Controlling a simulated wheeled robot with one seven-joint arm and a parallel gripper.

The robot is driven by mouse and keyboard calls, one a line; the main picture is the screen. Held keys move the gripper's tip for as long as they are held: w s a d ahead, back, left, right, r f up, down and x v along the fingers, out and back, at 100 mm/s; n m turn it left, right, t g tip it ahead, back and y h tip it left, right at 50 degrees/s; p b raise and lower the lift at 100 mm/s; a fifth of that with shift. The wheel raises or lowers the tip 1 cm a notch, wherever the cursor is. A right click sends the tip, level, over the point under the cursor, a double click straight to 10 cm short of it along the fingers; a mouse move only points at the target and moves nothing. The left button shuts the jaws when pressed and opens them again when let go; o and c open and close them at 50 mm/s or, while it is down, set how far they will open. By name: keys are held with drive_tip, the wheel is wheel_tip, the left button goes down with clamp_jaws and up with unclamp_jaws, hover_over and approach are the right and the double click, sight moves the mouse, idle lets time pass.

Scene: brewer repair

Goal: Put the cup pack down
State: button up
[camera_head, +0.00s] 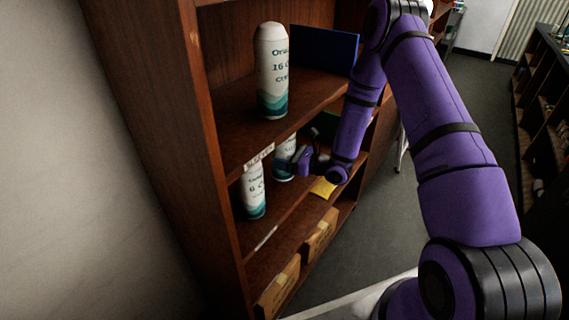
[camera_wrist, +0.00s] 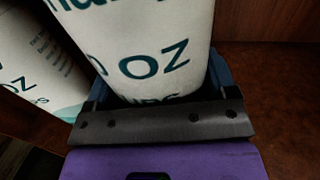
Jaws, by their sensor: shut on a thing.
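My gripper (camera_head: 303,158) is inside the middle level of the brown shelf unit, shut on a white cup pack (camera_head: 284,163) with teal lettering and a teal base. The held pack looks upright, at or just above the shelf board; I cannot tell whether it touches. In the wrist view the same pack (camera_wrist: 150,40) fills the space between the jaws (camera_wrist: 160,85) and reads "OZ". Another white cup pack (camera_head: 252,190) stands on this level to the left and nearer. It also shows at the left of the wrist view (camera_wrist: 35,65).
A taller cup pack (camera_head: 272,75) and a blue panel (camera_head: 324,50) stand on the shelf above. A yellow item (camera_head: 323,187) lies to the right on the middle level. Cardboard boxes (camera_head: 279,288) sit on the bottom level. Open grey floor (camera_head: 375,210) lies right of the unit.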

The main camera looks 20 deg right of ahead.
drive_tip(key=shift+f, duration=1.5)
drive_tip(key=o, duration=1.1)
drive_tip(key=shift+f, duration=0.1)
drive_tip(key=shift+c, duration=0.2)
drive_tip(key=shift+s+d, duration=0.1)
drive_tip(key=shift+s, duration=0.05)
drive_tip(key=v, duration=1.1)
drive_tip(key=shift+s+d, duration=0.3)
